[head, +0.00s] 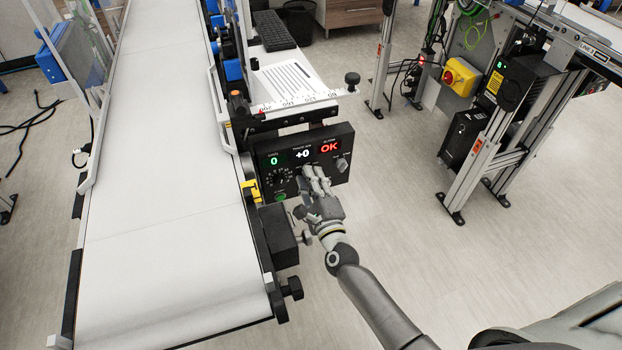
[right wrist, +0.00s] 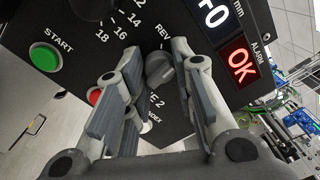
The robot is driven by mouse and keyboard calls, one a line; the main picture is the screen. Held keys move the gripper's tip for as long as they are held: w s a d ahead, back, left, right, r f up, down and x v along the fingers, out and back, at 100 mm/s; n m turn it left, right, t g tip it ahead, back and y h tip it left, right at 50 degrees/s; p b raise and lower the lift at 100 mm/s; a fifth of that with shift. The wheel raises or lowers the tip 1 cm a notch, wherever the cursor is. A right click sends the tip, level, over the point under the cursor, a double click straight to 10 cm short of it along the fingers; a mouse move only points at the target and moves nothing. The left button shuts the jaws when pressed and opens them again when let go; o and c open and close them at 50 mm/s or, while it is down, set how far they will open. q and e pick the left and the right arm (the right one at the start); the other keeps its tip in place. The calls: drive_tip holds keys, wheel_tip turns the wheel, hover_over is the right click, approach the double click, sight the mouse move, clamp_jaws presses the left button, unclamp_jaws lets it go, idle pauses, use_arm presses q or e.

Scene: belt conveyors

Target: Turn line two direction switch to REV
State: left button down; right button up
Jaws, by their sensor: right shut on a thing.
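The line two direction switch (right wrist: 160,70) is a grey rotary knob on a black control panel (head: 328,172), with the lettering REV above it and part of a line label ending in 2 below it in the right wrist view. My right gripper (right wrist: 156,58) is shut on the knob, one finger on each side. In the head view my right gripper (head: 314,176) reaches up to the panel front and hides the knob. Which mark the knob points at cannot be told. My left gripper is in neither view.
A green START button (right wrist: 45,56), a partly hidden red button (right wrist: 95,97) and a numbered dial sit beside the switch. The displays show 0, +0 and OK (head: 329,147). A white belt conveyor (head: 165,220) runs at the left.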

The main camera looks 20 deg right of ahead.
drive_tip(key=shift+f+n+y+p, duration=0.15)
drive_tip(key=shift+n+p, duration=0.2)
drive_tip(key=shift+n, duration=1.6)
drive_tip(key=shift+f+n+y+p, duration=0.15)
drive_tip(key=shift+n+p, duration=0.2)
drive_tip(key=shift+n, duration=1.6)
drive_tip(key=shift+r, duration=0.1)
drive_tip(key=o, duration=1)
drive_tip(key=shift+d+r, duration=0.1)
drive_tip(key=shift+o, duration=0.2)
drive_tip(key=s, duration=1.2)
drive_tip(key=shift+d+f, duration=0.2)
drive_tip(key=shift+f, duration=0.2)
